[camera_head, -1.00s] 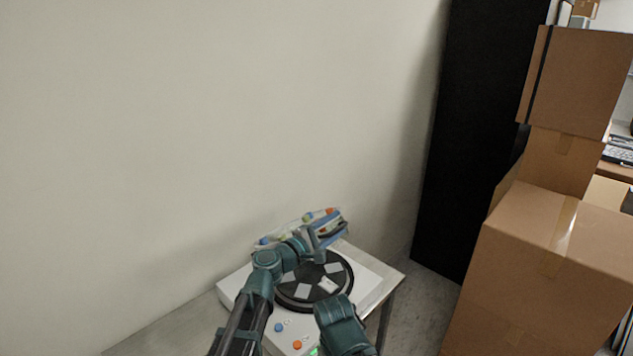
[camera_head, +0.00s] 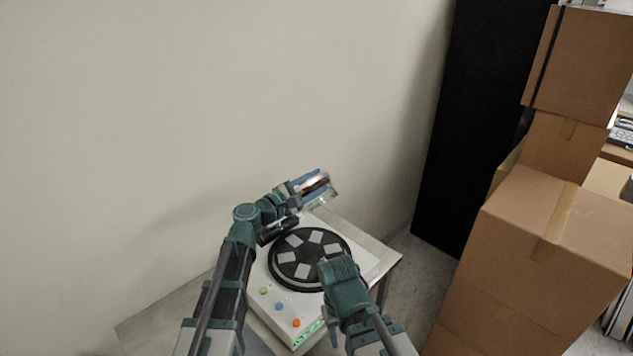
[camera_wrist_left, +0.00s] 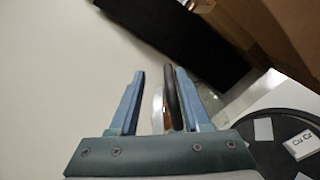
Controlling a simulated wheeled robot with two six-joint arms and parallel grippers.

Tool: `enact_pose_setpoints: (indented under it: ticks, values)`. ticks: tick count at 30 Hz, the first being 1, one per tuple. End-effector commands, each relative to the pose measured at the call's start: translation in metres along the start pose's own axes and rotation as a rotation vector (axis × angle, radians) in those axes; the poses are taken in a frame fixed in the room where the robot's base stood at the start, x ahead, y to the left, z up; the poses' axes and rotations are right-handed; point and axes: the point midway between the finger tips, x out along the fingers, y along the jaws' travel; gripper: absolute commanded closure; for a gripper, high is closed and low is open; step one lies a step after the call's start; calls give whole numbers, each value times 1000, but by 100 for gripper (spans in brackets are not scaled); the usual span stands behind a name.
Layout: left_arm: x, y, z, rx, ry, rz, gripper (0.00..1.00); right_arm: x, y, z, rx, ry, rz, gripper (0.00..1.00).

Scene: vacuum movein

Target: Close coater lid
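The coater (camera_head: 262,290) is a white box with a round black plate (camera_head: 282,270) carrying several pale square chips. Its clear lid (camera_head: 326,196) stands raised at the back, partly hidden by my left gripper (camera_head: 312,184). In the left wrist view, the fingers of my left gripper (camera_wrist_left: 160,95) are apart, with a dark curved rim with a shiny edge (camera_wrist_left: 172,95) between them. That rim, apparently the lid's, lies nearer the right finger. My right arm's end (camera_head: 342,278) hangs over the plate's front right; its fingers cannot be made out.
The coater stands on a grey table (camera_head: 150,328) against a plain wall. Buttons and a green-lit panel (camera_head: 308,333) are on its front. A tall black cabinet (camera_head: 445,140) and stacked cardboard boxes (camera_head: 500,270) stand to the right. The table's left part is clear.

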Motion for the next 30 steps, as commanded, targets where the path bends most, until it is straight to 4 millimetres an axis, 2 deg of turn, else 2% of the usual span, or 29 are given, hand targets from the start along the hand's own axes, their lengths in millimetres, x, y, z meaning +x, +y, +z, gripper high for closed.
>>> enact_pose_setpoints:
  ticks: [5,30]
  values:
    - [-5,0,0,-1,1,1,55,0,0,0,0,0,0,50]
    - [-62,0,0,0,1,1,55,0,0,0,0,0,0,50]
